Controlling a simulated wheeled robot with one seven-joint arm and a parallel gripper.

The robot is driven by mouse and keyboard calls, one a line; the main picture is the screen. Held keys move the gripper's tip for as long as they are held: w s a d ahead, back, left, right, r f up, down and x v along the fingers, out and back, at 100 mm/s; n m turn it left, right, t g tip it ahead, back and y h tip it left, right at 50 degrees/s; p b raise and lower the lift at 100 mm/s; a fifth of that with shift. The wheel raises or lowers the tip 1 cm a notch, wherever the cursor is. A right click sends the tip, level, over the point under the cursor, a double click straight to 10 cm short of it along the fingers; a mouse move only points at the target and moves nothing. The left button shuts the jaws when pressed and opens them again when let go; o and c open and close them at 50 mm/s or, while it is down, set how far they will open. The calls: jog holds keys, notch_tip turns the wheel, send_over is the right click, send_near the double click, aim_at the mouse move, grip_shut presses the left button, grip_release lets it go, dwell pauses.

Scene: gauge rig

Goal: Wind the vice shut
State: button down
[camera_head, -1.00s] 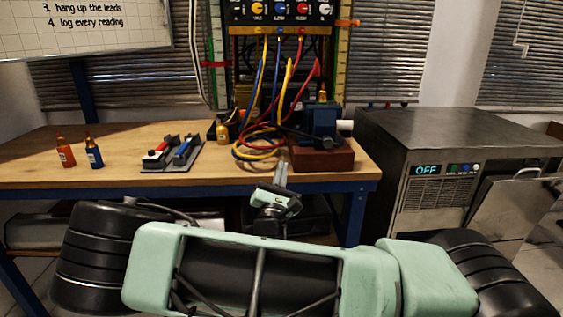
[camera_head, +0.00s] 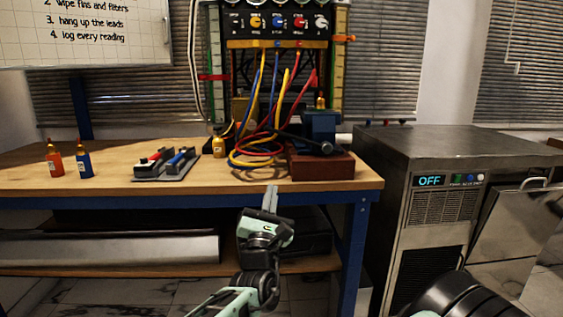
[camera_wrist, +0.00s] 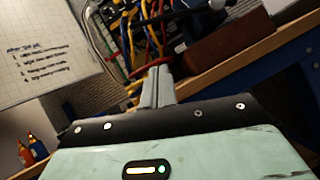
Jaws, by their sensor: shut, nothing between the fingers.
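The blue vice (camera_head: 321,127) stands on a reddish-brown block (camera_head: 322,163) at the right end of the wooden bench. A dark bar with a round knob, seemingly its handle (camera_head: 306,139), slants across its front. My gripper (camera_head: 271,189) is shut and empty, pointing up at the bench's front edge, below and left of the block. In the wrist view my gripper's fingers (camera_wrist: 157,75) are together, with the block (camera_wrist: 231,48) beyond them to the right. The vice's jaws are not clear in either view.
Red, blue and yellow leads (camera_head: 262,145) hang from the gauge panel (camera_head: 280,22) and coil left of the vice. Small bottles (camera_head: 84,160) and a tray with red and blue tools (camera_head: 166,164) sit further left. A metal cabinet (camera_head: 437,160) reading OFF stands right of the bench.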

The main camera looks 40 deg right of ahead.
aim_at(285, 135)
jog(key=s+r+p+x, duration=0.1)
jog(key=r+x, duration=0.1)
jog(key=x, duration=1)
jog(key=shift+s+r, duration=0.2)
jog(key=shift+r, duration=0.05)
jog(key=shift+d, duration=0.1)
jog(key=shift+d+r+m+g+h+p, duration=0.2)
jog(key=shift+r+m+g+h+p, duration=0.1)
jog(key=shift+r+m+g+p, duration=0.5)
jog(key=shift+b, duration=0.3)
